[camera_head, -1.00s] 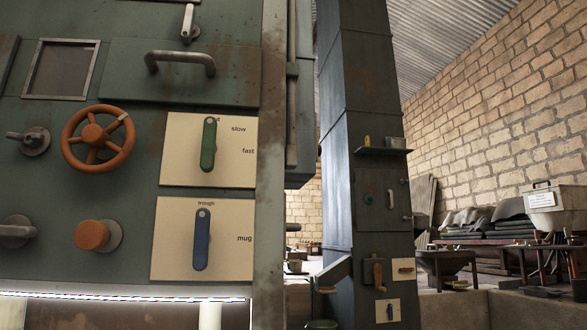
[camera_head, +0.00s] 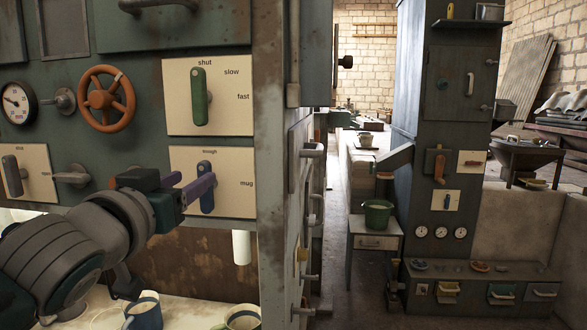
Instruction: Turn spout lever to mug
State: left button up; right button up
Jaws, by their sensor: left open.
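The spout lever (camera_head: 207,201) is a blue bar on a cream plate (camera_head: 235,202) on the green machine front. It stands upright under the word "trough"; the word "mug" is to its right. My left gripper (camera_head: 192,184) comes in from the lower left and is open. Its purple finger lies at or across the lever's middle and hides part of it; I cannot tell whether it touches. My right gripper is not in view. A blue-and-white mug (camera_head: 144,311) and a yellow-green mug (camera_head: 242,318) stand on the ledge below.
A green lever (camera_head: 201,97) marked shut, slow and fast is above. An orange handwheel (camera_head: 105,98) and a gauge (camera_head: 18,102) are on the left. A metal post (camera_head: 270,160) edges the panel. A green bucket (camera_head: 378,214) stands on a small table further back.

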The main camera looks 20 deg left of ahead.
aim_at(202, 173)
pick_arm(q)
jog(key=shift+x, duration=2.2)
jog(key=shift+d, duration=0.15)
grip_shut()
